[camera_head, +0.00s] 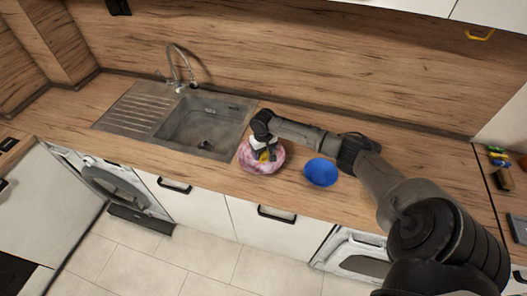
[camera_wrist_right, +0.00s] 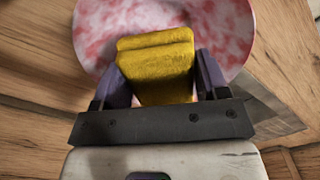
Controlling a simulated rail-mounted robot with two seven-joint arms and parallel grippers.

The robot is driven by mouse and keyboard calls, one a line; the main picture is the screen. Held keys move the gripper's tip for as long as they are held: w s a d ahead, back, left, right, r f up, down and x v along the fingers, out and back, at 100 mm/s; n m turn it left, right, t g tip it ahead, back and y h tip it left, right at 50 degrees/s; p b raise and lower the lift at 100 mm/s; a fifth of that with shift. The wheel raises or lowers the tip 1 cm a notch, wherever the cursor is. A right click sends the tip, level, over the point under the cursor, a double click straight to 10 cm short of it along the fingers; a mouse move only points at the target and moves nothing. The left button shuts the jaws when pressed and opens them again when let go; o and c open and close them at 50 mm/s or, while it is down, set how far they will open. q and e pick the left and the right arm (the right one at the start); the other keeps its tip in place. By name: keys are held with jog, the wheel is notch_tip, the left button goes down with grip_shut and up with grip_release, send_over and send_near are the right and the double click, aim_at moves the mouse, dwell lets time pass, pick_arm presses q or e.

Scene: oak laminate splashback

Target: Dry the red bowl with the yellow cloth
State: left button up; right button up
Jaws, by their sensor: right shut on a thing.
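The red bowl, mottled red and white (camera_head: 259,167), stands on the wooden counter just right of the sink. It also shows in the right wrist view (camera_wrist_right: 103,38), where it fills the top of the picture. My right gripper (camera_head: 264,150) is over the bowl and shut on the yellow cloth (camera_wrist_right: 155,65), which is folded between its two fingers. The cloth reaches over the bowl's inside; whether it touches the bowl is hard to tell. In the head view only a small patch of yellow shows below the gripper. My left gripper is not in view.
A plain blue bowl (camera_head: 321,173) stands on the counter close to the right of the red bowl, below my right arm. The steel sink (camera_head: 205,126) with its tap (camera_head: 180,70) lies to the left. The counter's front edge is near both bowls.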

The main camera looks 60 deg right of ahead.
jog(key=shift+f, duration=0.15)
jog(key=shift+f, duration=0.15)
jog(key=shift+f+b, duration=0.55)
jog(key=shift+f, duration=1.1)
jog(key=shift+f+b, duration=0.35)
jog(key=shift+b, duration=0.05)
jog(key=shift+f+b, duration=0.3)
jog(key=shift+f, duration=0.3)
jog(key=shift+a+r, duration=0.1)
